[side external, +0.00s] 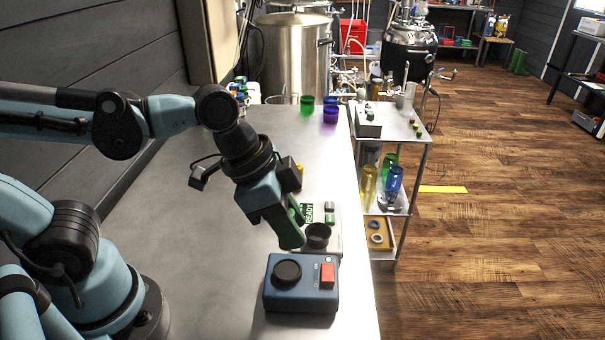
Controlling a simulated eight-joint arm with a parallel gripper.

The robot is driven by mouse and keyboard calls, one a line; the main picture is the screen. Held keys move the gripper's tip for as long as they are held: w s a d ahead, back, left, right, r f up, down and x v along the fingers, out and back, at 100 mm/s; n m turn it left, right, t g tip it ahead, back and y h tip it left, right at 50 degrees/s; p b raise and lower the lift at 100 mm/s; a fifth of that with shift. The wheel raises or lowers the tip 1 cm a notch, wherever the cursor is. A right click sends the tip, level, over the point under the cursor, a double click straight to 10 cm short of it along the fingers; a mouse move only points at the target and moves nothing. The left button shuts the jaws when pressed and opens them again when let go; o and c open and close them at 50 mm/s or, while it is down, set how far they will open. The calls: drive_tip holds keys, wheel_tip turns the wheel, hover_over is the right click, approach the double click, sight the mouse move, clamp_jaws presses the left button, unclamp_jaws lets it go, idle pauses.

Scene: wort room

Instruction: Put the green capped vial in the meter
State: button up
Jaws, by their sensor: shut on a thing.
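My gripper (290,232) points down over the bench, just left of the meter's dark round well. It is shut on a green thing, which I take to be the green capped vial (294,240); the jaws cover much of it, and its cap cannot be told apart. The meter (334,245) is a pale box with a green READY display (307,212) and a dark cup-like well (317,235). My gripper hides part of the meter's left side. Whether the held thing touches the meter cannot be told.
A blue box (301,300) with a black disc and red button stands in front of the meter. Green and purple cups (330,115) stand at the bench's far end. A steel cart (385,122) stands beyond the right edge.

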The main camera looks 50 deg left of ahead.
idle(0.4)
drive_tip(key=w+a+r+n+y, duration=0.1)
drive_tip(key=w+a+r+n, duration=0.1)
drive_tip(key=a+n, duration=0.15)
drive_tip(key=w+a+r+n+t+y, duration=0.1)
drive_tip(key=w+a+n, duration=0.1)
drive_tip(key=w+a, duration=0.15)
drive_tip(key=w+a+r+n+y, duration=0.1)
drive_tip(key=a+r+n, duration=0.15)
drive_tip(key=a, duration=0.25)
drive_tip(key=s+d+f+m+h, duration=0.1)
drive_tip(key=s+d+m, duration=0.15)
drive_tip(key=d, duration=0.55)
drive_tip(key=s+d+f+m+h, duration=0.15)
drive_tip(key=d+m, duration=0.25)
drive_tip(key=d, duration=0.5)
hover_over(318, 225)
drive_tip(key=d, duration=0.2)
drive_tip(key=shift+g, duration=0.3)
drive_tip(key=f, duration=0.4)
drive_tip(key=s+f, duration=0.1)
drive_tip(key=f, duration=0.2)
drive_tip(key=shift+f, duration=2)
